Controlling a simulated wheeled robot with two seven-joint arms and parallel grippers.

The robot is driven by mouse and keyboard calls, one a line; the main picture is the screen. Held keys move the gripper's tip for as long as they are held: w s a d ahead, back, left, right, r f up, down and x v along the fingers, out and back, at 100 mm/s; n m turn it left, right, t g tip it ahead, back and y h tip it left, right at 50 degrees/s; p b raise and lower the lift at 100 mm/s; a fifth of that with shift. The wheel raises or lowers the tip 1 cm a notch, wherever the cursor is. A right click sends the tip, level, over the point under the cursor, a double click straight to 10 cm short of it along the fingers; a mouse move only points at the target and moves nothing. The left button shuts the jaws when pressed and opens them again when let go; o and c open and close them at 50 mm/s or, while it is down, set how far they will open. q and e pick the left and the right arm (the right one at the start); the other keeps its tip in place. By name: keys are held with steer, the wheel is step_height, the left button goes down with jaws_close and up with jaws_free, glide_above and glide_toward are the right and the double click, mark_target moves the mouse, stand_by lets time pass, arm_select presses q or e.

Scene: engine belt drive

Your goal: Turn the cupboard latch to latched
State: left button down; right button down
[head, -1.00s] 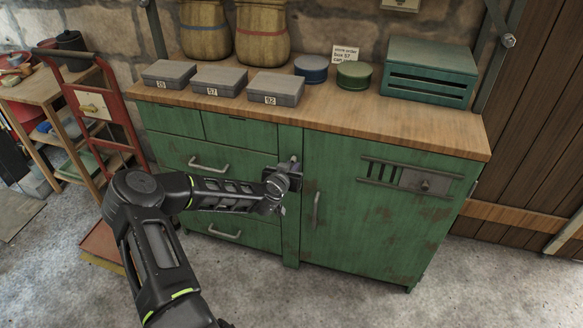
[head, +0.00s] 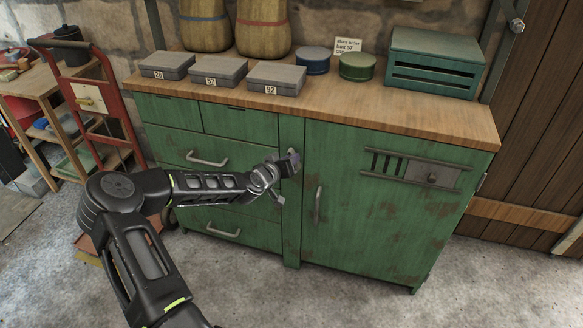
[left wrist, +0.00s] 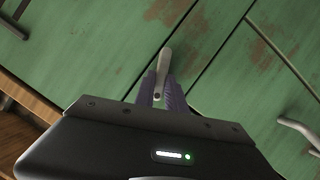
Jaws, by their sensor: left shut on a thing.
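The cupboard latch is a small pale metal lever (left wrist: 165,60) on the green post between the drawers and the cupboard door (head: 368,215). My left gripper (head: 287,163) is at the latch, at the upper part of this post. In the left wrist view its purple-grey fingers (left wrist: 162,92) are shut on the latch lever, and the lever's end sticks out beyond them. In the head view the fingers hide most of the latch. My right gripper is not in view.
The green cupboard has a door handle (head: 318,204) right of the latch and drawer handles (head: 207,160) to the left. Grey boxes (head: 276,78) and tins stand on the wooden top (head: 400,115). A red hand truck (head: 100,90) stands at the left.

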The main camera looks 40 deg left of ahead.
arm_select(q)
steer(key=shift+s+a+f+n+t+h+b, duration=0.2)
steer(key=shift+n+t+h+b, duration=0.45)
steer(key=shift+n+b, duration=1.4)
steer(key=shift+w+a+f+n+t+h+b, duration=0.15)
steer(key=shift+f+n+t+h+b, duration=0.25)
steer(key=shift+n+t+b, duration=1.5)
steer(key=shift+s+a+f+n+g+h+b, duration=0.2)
steer(key=shift+n+g+h+b, duration=0.3)
steer(key=shift+n+b, duration=1.7)
steer(key=shift+m+b, duration=0.9)
steer(key=shift+m, duration=0.05)
steer(key=c, duration=1.4)
jaws_free()
steer(key=shift+s+a+p, duration=0.15)
steer(key=shift+s+p, duration=0.35)
steer(key=shift+s, duration=3.35)
